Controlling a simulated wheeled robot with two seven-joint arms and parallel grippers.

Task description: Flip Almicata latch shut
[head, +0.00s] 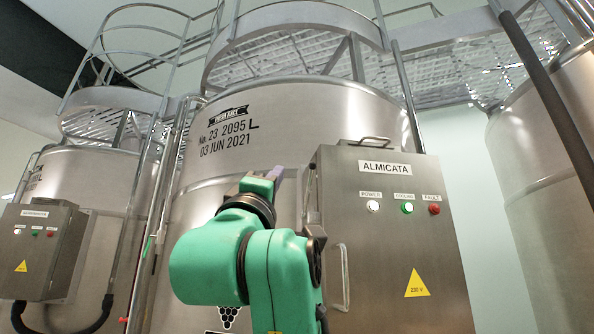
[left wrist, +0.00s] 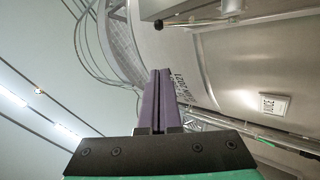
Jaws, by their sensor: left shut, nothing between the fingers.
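The Almicata cabinet (head: 395,240) is a steel box with a nameplate at its top, in front of a large vat. A pale bar handle (head: 342,278) runs down the left of its door. My left gripper (head: 277,173) is at the cabinet's upper left edge, mostly hidden behind my green arm. Its purple fingers (left wrist: 158,85) are shut and empty in the left wrist view. A metal bar fitting (left wrist: 205,19) shows above the fingertips there, apart from them in the picture; I cannot tell if it is the latch or how it is set. My right gripper is not in view.
The steel vat (head: 290,120) stands close behind, with a railed walkway (head: 440,75) above. A second control box (head: 38,250) is at the far left. A diagonal dark pole (head: 545,90) and another vat (head: 550,190) are at the right.

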